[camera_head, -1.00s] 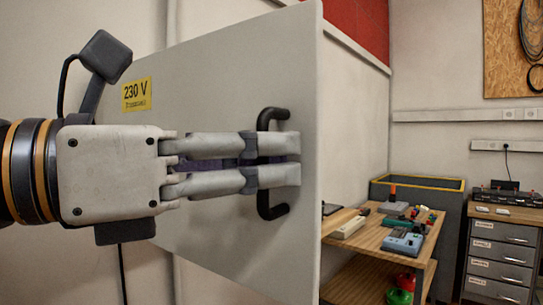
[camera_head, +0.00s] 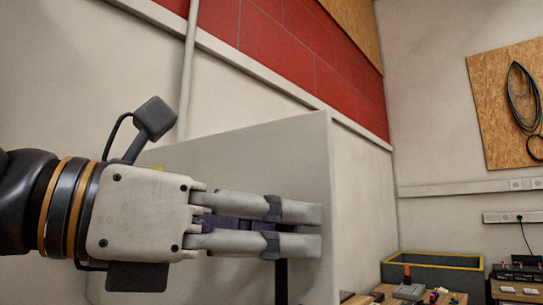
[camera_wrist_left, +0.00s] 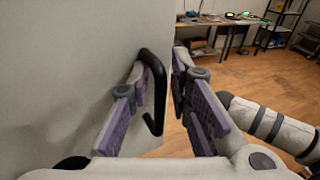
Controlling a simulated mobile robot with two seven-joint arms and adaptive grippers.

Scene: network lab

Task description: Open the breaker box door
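The breaker box (camera_head: 360,190) is a pale grey cabinet on the wall; its front door (camera_head: 240,155) fills the middle of the head view. My left gripper (camera_head: 318,228) lies across the door front. The black handle (camera_head: 281,283) is mostly hidden behind its fingers in the head view. In the left wrist view the handle (camera_wrist_left: 153,75) stands upright on the door (camera_wrist_left: 75,65), between the spread fingers of the left gripper (camera_wrist_left: 158,85). A gap shows beside the handle, so the fingers look open. My right gripper is not in view.
A workbench (camera_head: 455,297) with small tools and a grey bin with a yellow rim (camera_head: 432,261) stand right of the box. The left wrist view shows open wooden floor (camera_wrist_left: 250,75) and a far table (camera_wrist_left: 235,20).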

